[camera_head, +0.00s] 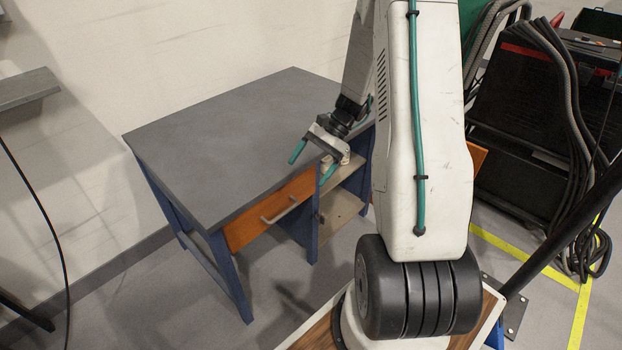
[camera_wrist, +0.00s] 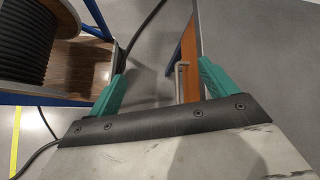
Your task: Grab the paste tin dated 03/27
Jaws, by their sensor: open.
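No paste tin and no date marking can be made out in either view. My gripper (camera_head: 312,161) is open, with teal fingers, over the front edge of a grey-topped desk (camera_head: 215,150) near its right part. In the wrist view my gripper (camera_wrist: 160,70) has nothing between its fingers. The desk has an orange drawer front (camera_head: 272,209) with a pale handle, and it looks closed. Open shelves (camera_head: 340,208) lie to the right of the drawer, partly hidden by my arm. The orange front with its handle also shows in the wrist view (camera_wrist: 191,82).
The visible desktop is bare. A grey wall shelf (camera_head: 28,88) juts in at the left. A black machine with thick hoses (camera_head: 535,95) stands at the right. Yellow tape (camera_head: 525,257) marks the floor. Floor in front of the desk is clear.

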